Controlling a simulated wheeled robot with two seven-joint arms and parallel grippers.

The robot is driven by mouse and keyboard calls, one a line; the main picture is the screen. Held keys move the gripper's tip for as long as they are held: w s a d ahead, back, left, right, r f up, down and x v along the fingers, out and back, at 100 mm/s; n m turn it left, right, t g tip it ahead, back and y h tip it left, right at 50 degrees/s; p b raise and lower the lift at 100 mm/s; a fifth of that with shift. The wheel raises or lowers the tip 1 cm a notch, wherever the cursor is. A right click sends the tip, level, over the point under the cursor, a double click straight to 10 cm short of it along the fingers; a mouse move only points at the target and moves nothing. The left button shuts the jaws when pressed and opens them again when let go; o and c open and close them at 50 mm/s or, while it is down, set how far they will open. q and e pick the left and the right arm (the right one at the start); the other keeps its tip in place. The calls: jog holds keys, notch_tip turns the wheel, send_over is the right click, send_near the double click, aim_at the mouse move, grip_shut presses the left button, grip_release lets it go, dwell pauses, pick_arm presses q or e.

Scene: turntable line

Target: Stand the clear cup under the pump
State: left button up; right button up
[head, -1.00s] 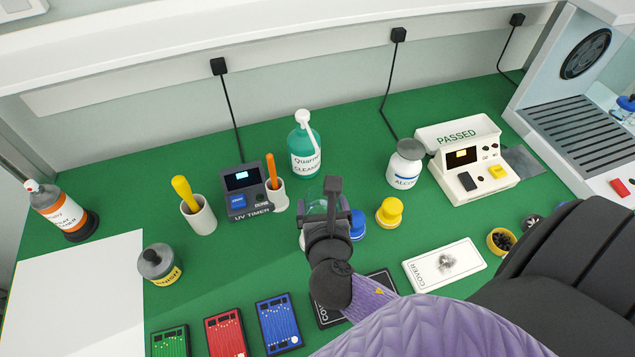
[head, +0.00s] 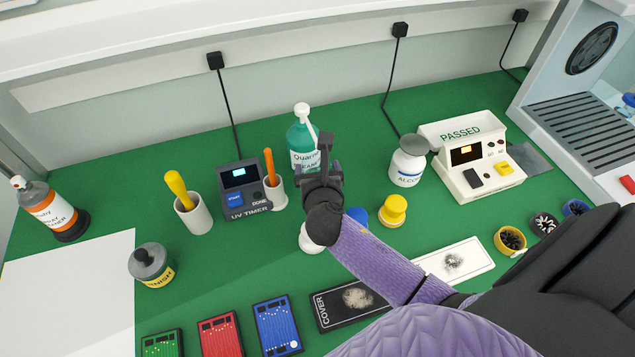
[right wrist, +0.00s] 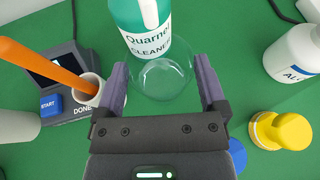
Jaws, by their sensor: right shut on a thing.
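The pump is a teal cleaner bottle (head: 302,140) with a white pump head and spout, standing at the back middle of the green bench. It also shows at the top of the right wrist view (right wrist: 128,25). My right gripper (head: 322,172) is right in front of the bottle. In the right wrist view the clear cup (right wrist: 160,80) is between its two fingers, and the gripper is shut on it. The cup's far rim overlaps the bottle's label there; I cannot tell whether they touch. In the head view the gripper hides most of the cup. My left gripper is not in view.
A UV timer (head: 243,190) and a white holder (head: 276,194) with an orange handle stand left of the bottle. An alcohol bottle (head: 407,165) and a yellow-capped jar (head: 393,211) stand to the right. A blue-capped jar (head: 358,216) is close by my right gripper.

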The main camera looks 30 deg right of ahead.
notch_tip(320, 180, down, 4)
jog(key=shift+r+b, duration=0.1)
jog(key=shift+b, duration=0.95)
jog(key=shift+r, duration=0.2)
jog(key=shift+f, duration=0.15)
jog(key=o, duration=1)
jog(key=shift+s+a+r+p, duration=0.15)
jog(key=shift+s+r+p, duration=0.1)
jog(key=shift+r+p, duration=0.1)
jog(key=p+v, duration=0.3)
jog(key=v, duration=0.7)
jog(key=shift+s+a, duration=0.15)
jog(key=shift+s, duration=0.1)
jog(key=shift+s+a+r, duration=0.15)
jog(key=shift+s+a, duration=0.05)
jog(key=shift+s, duration=0.2)
